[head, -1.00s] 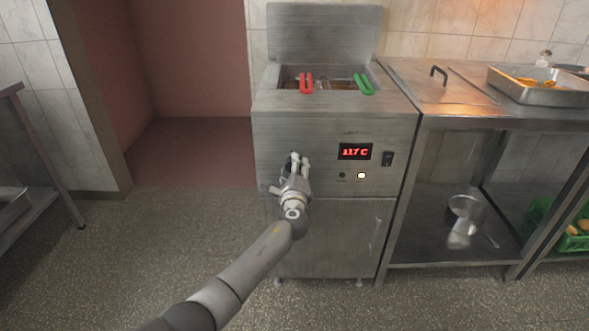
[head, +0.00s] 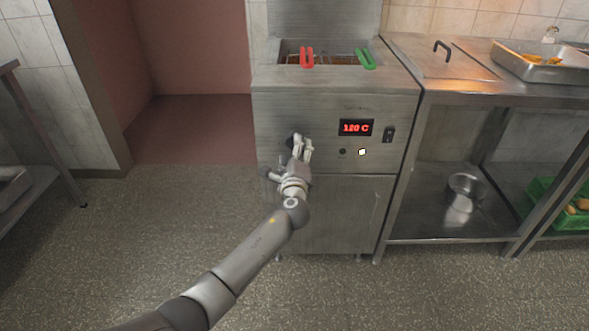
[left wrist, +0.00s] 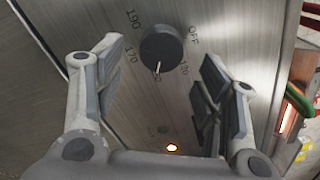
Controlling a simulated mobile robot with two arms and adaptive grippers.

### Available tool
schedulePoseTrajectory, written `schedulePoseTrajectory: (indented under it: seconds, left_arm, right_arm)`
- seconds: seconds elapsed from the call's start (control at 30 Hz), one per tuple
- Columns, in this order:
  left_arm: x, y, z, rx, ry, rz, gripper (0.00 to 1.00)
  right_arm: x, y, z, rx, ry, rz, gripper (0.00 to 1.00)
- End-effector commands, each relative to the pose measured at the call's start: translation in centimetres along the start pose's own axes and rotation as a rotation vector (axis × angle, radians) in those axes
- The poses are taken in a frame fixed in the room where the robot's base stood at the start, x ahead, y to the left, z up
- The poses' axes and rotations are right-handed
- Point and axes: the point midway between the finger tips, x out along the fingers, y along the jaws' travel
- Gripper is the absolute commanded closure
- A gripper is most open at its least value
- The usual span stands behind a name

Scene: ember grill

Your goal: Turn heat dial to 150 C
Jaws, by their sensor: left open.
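The heat dial (left wrist: 162,47) is a round black knob on the fryer's steel front. In the left wrist view its white pointer is turned to the partly covered mark between 170 and 130. In the wrist view my left gripper (left wrist: 160,60) is open, one finger on each side of the dial, with gaps showing at both sides. The red display (head: 356,128) reads 120 C. My right gripper is not in view.
A lit indicator (head: 362,152) and a black switch (head: 389,134) sit right of the dial. Red (head: 306,57) and green (head: 365,59) handles stand over the fryer well. A steel counter (head: 470,92) adjoins on the right. Floor at left is clear.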

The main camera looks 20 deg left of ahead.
Motion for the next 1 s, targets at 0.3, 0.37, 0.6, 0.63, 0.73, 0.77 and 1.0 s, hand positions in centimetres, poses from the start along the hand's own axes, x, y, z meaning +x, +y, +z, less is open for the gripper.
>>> schedulePoseTrajectory:
  seconds: [0.3,0.37,0.6,0.63,0.73,0.77,1.0]
  left_arm:
    - [-5.4,0.1,0.0,0.0,0.002,0.002,0.36]
    - [-6.2,0.1,0.0,0.001,0.001,0.002,0.36]
    - [-8.0,0.1,0.0,0.002,0.0,0.001,0.36]
    - [-8.0,0.0,0.0,0.002,0.0,0.001,0.36]
    - [-8.1,0.0,0.0,0.002,0.0,0.001,0.36]
    - [-8.1,0.0,0.0,0.002,0.0,0.001,0.36]
    - [-8.0,0.0,0.0,0.001,0.0,0.001,0.36]
  right_arm:
    - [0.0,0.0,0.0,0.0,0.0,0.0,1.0]
    - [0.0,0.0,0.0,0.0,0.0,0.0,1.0]
    - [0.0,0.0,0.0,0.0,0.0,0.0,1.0]
    - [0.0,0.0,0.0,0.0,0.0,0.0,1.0]
    - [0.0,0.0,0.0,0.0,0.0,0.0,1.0]
    - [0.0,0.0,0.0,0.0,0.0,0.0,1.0]
    - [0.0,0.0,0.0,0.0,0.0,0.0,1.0]
